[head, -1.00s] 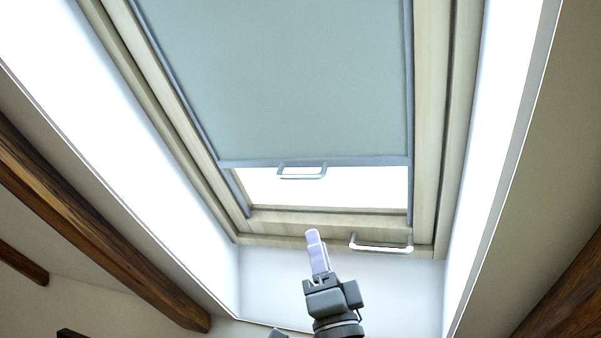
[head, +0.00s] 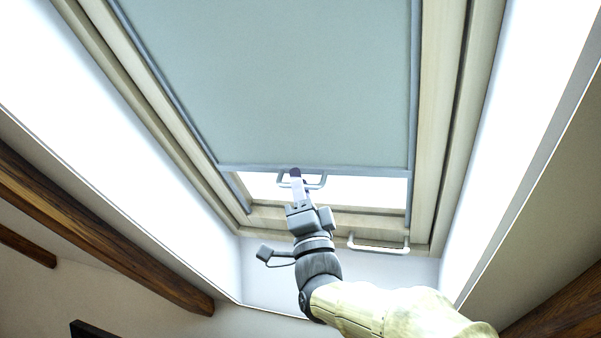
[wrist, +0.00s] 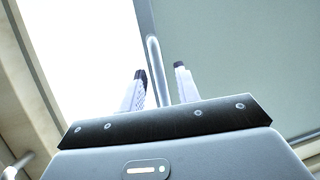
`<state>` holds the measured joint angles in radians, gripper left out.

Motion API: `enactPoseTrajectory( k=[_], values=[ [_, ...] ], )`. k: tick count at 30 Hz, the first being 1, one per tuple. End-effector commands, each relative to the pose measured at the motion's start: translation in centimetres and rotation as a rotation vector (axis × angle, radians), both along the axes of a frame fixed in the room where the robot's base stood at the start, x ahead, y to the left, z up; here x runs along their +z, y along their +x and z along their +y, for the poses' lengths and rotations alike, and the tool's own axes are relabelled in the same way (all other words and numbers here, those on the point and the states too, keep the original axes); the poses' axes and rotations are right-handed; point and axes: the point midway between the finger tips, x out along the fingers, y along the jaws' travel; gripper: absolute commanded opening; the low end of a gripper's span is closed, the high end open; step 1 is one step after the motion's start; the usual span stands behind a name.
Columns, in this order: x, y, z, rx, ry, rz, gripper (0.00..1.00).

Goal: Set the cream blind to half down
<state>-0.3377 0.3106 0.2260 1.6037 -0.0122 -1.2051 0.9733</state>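The blind (head: 280,80) looks pale grey-green rather than cream. It is drawn over most of the skylight, with a bright uncovered strip of glass (head: 370,190) below its bottom bar. A grey loop handle (head: 318,182) hangs from the bar. My gripper (head: 296,174) reaches up to the handle and overlaps its left part in the head view. In the wrist view, my two pale fingers (wrist: 161,80) stand apart, open, with the handle's bar (wrist: 153,55) in line with the gap between them. I cannot tell whether either finger touches it.
A second, whitish handle (head: 380,248) sits on the lower wooden window frame (head: 335,223), just right of my gripper. White reveal walls (head: 120,120) flank the skylight. A dark wooden beam (head: 100,235) runs along the lower left.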

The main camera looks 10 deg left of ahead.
Motion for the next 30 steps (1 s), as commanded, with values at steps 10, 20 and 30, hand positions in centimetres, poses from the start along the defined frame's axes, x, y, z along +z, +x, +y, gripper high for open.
enactPoseTrajectory(
  k=[10, 20, 30],
  values=[
    [0.31, 0.25, 0.26, 0.002, -0.001, 0.001, 0.32],
    [0.31, 0.25, 0.22, 0.001, 0.0, 0.0, 0.0],
    [1.07, -0.21, -0.4, -0.012, 0.0, -0.004, 0.0]
  ],
)
